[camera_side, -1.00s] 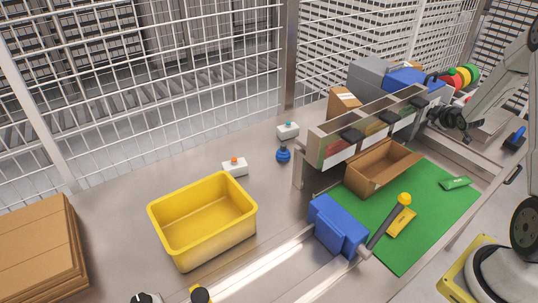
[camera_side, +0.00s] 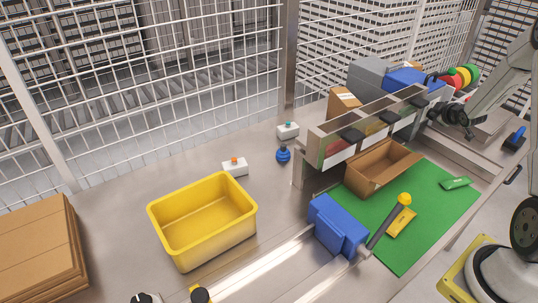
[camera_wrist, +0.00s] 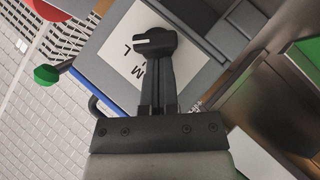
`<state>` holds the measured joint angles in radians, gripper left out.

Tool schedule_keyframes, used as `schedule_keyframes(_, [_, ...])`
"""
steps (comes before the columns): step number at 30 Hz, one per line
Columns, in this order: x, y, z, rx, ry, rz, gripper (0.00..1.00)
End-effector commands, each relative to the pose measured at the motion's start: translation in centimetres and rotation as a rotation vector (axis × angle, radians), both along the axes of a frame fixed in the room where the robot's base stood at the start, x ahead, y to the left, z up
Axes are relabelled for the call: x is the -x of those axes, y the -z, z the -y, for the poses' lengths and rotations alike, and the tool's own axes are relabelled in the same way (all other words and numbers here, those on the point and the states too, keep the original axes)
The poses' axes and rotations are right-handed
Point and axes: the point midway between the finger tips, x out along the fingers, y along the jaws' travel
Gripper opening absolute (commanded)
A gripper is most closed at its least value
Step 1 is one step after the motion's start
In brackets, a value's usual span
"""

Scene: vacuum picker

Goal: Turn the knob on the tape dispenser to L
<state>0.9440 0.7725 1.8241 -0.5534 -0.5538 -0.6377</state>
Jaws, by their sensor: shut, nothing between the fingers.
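Part of the label is hidden behind the knob and fingers. In the side view my gripper (camera_side: 456,115) is at the right, in front of the blue and grey equipment (camera_side: 372,77); the knob cannot be made out there.
A bin rack (camera_side: 318,135) stands close left of my gripper in the side view. An open cardboard box (camera_side: 372,181) sits on the green mat (camera_side: 440,220). A yellow tub (camera_side: 205,235) stands farther left. Red, yellow and green round items (camera_side: 464,77) are behind my gripper.

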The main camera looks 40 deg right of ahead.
Motion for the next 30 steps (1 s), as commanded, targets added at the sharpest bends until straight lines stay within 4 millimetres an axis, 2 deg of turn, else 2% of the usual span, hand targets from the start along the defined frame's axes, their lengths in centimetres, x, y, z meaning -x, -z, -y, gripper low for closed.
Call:
schedule_keyframes(14, [-0.1,-0.4,-0.6,-0.004,-0.004,-0.003,0.00])
schedule_keyframes(26, [0.0,-3.2,-3.2,0.000,-0.003,-0.001,0.00])
schedule_keyframes(30, [1.5,-4.0,-3.9,-0.001,-0.001,0.000,0.00])
